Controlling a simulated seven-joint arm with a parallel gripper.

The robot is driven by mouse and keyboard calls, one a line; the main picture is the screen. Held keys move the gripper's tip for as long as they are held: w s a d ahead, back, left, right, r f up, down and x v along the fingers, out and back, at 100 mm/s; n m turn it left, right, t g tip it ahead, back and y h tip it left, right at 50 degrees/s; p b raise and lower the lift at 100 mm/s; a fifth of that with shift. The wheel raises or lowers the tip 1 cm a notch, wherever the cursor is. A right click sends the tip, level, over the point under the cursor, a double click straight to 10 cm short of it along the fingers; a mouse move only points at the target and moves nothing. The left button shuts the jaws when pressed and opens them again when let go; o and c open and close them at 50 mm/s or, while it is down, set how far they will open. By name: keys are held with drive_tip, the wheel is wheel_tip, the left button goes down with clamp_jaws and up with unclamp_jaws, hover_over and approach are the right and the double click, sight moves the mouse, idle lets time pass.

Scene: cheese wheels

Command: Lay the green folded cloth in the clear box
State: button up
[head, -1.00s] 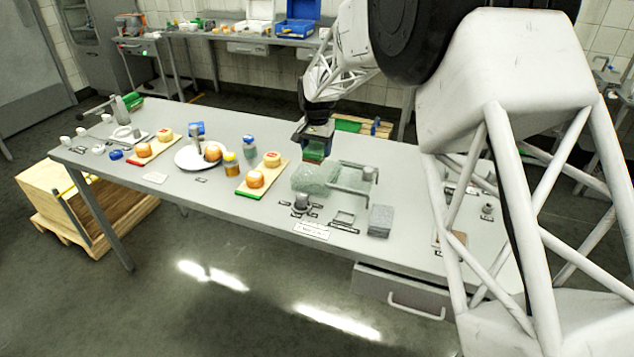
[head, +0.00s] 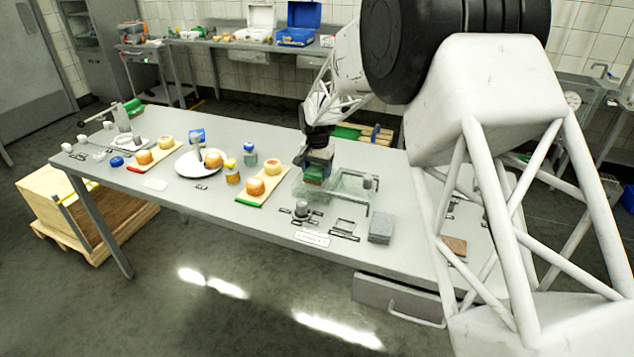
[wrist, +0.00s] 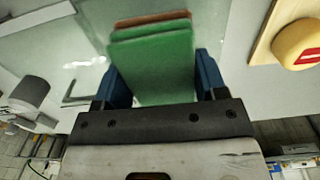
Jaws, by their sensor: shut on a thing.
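The green folded cloth (wrist: 155,68) is between my gripper's two blue fingers in the wrist view, with a brown-red layer along its far edge. My gripper (head: 317,172) is shut on the cloth, which shows small under it in the head view. I cannot tell whether the cloth touches the box.
A board (head: 253,197) with two cheese wheels is close left of the gripper. A grey block stack (head: 381,228) and a small metal weight (head: 301,208) stand in front of the box. A metal bracket (head: 366,202) rises at the box's right side.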

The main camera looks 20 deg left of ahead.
sight(317, 189)
drive_tip(key=shift+f, duration=2.45)
drive_tip(key=shift+f, duration=0.1)
drive_tip(key=o, duration=0.6)
drive_tip(key=shift+c, duration=0.2)
wheel_tip(317, 189, up, 12)
drive_tip(key=shift+r, duration=0.1)
